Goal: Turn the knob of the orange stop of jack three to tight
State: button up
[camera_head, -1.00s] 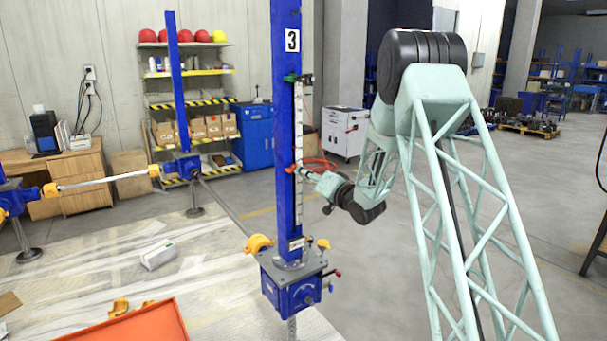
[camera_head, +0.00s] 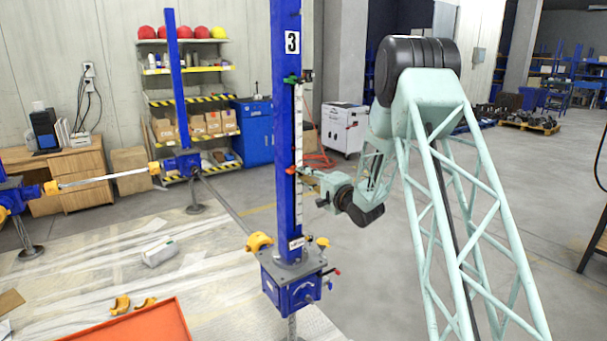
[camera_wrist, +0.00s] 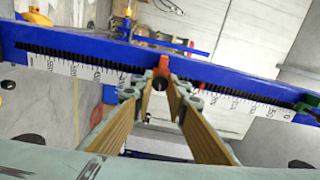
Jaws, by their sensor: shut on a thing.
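Jack three is the blue column (camera_head: 285,130) with the number 3 plate (camera_head: 292,42). A white scale runs down its side. Its orange stop (camera_head: 291,170) sits about midway along the scale, and a green stop (camera_head: 291,79) sits higher up. In the wrist view the orange stop (camera_wrist: 164,66) is at the upper middle, with a dark round knob (camera_wrist: 160,83) in front of it. My gripper (camera_wrist: 164,90) has its fingers shut around the knob. In the head view my gripper (camera_head: 308,178) reaches the stop from the right. How tight the knob is cannot be seen.
The jack's blue gearbox (camera_head: 291,284) has yellow caps beside it. An orange tray (camera_head: 140,324) lies at the front left. Another blue jack column (camera_head: 175,80) stands behind to the left.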

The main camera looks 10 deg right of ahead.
jog(key=shift+m, duration=0.6)
jog(key=o, duration=0.9)
jog(key=shift+s+d, duration=0.1)
jog(key=shift+v, duration=5.9)
jog(key=shift+r, duration=0.15)
